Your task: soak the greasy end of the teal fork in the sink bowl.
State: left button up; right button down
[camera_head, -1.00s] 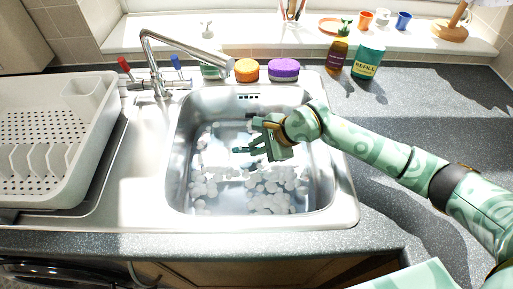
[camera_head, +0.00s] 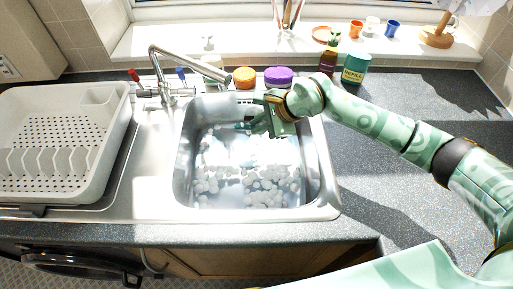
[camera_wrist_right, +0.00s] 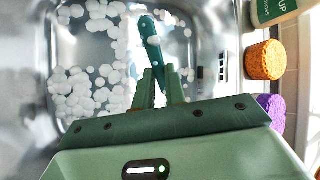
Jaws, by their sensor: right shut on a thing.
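The sink bowl (camera_head: 183,150) is steel, with water and clumps of white foam in it. My right gripper (camera_head: 256,122) is over the back right part of the bowl. It also shows in the right wrist view (camera_wrist_right: 160,92), shut on a slim teal piece, the teal fork (camera_wrist_right: 150,38). The rounded end of the fork points away from the fingers, over the water with foam beside it. The tines cannot be made out, and I cannot tell whether the fork touches the water. My left gripper is not in view.
A tap (camera_head: 187,59) reaches over the bowl's back left. A white dish rack (camera_head: 60,112) stands at left. An orange sponge (camera_head: 244,77), a purple sponge (camera_head: 279,76), a brown bottle (camera_head: 328,61) and a teal refill bottle (camera_head: 355,68) line the back. The right counter (camera_head: 420,110) is mostly clear.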

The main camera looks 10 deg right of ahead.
notch_tip(320, 180, up, 9)
jog(key=p, duration=0.5)
jog(key=shift+p, duration=0.4)
dwell(1.8)
notch_tip(320, 180, up, 4)
jog(key=p, duration=0.2)
jog(key=shift+p, duration=0.4)
jog(key=shift+r, duration=0.15)
